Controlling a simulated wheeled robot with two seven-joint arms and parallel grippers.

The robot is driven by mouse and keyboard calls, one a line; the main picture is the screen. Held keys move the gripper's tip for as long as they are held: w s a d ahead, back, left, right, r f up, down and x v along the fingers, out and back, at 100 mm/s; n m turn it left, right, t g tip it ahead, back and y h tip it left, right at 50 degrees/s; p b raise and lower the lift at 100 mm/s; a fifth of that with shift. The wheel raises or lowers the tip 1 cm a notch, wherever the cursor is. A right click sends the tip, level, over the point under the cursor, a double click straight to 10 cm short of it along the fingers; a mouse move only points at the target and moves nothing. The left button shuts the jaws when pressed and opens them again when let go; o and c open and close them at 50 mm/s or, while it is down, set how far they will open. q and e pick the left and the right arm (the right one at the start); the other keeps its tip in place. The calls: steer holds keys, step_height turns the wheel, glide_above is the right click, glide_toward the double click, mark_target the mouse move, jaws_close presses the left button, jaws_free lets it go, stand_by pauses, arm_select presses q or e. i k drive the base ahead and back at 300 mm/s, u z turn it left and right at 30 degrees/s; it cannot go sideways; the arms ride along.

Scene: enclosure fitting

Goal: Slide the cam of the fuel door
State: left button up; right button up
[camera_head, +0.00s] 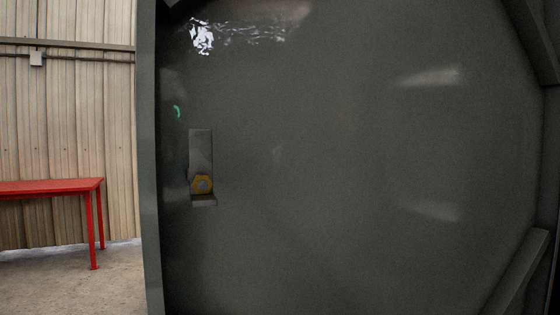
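A large dark grey-green metal panel, which looks like the fuel door (330,170), fills most of the head view. Near its left edge is a small upright metal bracket (201,145) with a short ledge at its lower end. Neither of my grippers shows in this view.
A grey vertical frame edge (151,200) borders the panel at the left. A red table (50,187) stands on concrete floor (70,285) farther left, before a corrugated wall (85,110). Slanted frame members (515,275) edge the panel at the right.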

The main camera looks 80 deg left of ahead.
mark_target(201, 141)
steer(key=i, duration=1.35)
steer(key=z, duration=4.95)
steer(key=k, duration=0.2)
steer(key=z, duration=2.35)
